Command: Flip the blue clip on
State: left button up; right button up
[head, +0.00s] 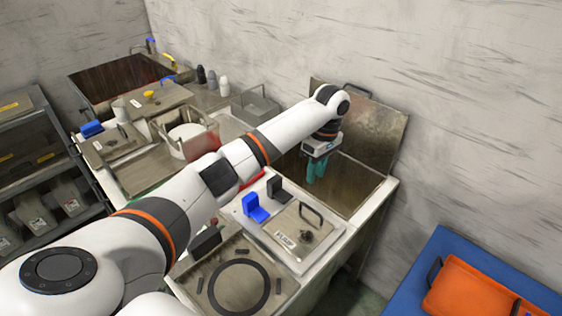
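A blue clip (256,209) stands up at the left edge of a white-rimmed unit with a metal lid (303,236). A dark clip (279,188) stands just behind it. Another blue clip (91,129) sits on a lidded metal unit (112,146) at the left. My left arm reaches across the counter, and its gripper (317,168) with teal fingers points down over the open basin at the back right. It is apart from the blue clips. The fingers look close together, but the gap between them is too small to judge. My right gripper is out of view.
A raised metal lid (362,130) stands behind the open basin (350,185). A plate with a dark ring (239,288) lies in front. A pot in a metal frame (187,137) and a wire basket (256,107) stand behind my arm. An orange tray (470,290) lies on a blue surface at right.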

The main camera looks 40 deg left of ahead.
aim_at(251, 207)
jog(key=u, duration=1.3)
jog(key=k, duration=0.45)
